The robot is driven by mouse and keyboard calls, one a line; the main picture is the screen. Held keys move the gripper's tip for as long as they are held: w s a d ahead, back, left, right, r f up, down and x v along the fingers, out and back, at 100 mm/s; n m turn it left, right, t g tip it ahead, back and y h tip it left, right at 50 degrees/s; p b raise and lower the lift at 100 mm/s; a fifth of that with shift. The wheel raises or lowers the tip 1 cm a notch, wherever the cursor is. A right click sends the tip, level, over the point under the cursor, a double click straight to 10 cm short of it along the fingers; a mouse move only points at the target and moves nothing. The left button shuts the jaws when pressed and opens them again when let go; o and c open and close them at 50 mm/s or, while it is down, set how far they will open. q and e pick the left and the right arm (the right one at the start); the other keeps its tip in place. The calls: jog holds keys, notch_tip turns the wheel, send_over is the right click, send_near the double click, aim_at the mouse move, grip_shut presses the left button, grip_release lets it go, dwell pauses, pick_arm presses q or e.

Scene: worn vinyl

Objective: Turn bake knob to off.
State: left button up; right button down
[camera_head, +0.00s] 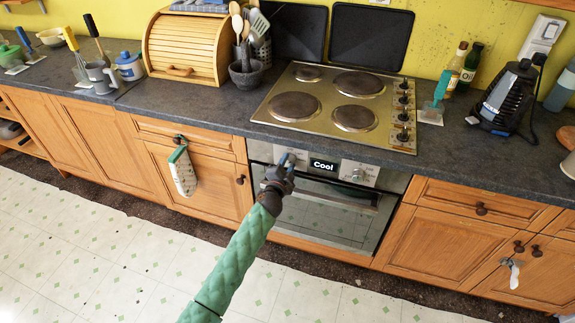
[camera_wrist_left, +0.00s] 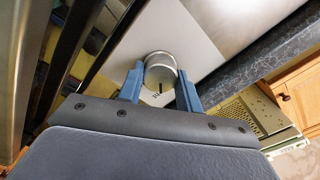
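The oven (camera_head: 325,205) is built in below the hob, with a steel control panel. Its display (camera_head: 323,165) reads "Cool". One round knob (camera_head: 357,174) is right of the display, untouched. My left gripper (camera_head: 284,166) is at the panel left of the display and mostly hides the knob there. In the left wrist view that silver round knob (camera_wrist_left: 160,70) sits between the blue fingers of my left gripper (camera_wrist_left: 160,88), which appear to touch it on both sides. A dark mark shows on the panel below the knob; I cannot read it. My right gripper is out of view.
The oven door handle (camera_head: 340,191) runs just below the panel. The hob (camera_head: 340,100) and dark worktop (camera_head: 220,115) are above. The floor in front is clear.

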pick_arm(q)
jog(key=shift+n, duration=0.4)
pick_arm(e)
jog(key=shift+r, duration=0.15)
pick_arm(q)
jog(key=shift+f+n, duration=0.1)
jog(key=shift+n, duration=0.6)
jog(key=n, duration=0.4)
jog(key=shift+n, duration=1.2)
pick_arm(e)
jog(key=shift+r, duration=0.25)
pick_arm(q)
jog(key=shift+n, duration=0.3)
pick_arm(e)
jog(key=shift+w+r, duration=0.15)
pick_arm(q)
jog(key=o, duration=1)
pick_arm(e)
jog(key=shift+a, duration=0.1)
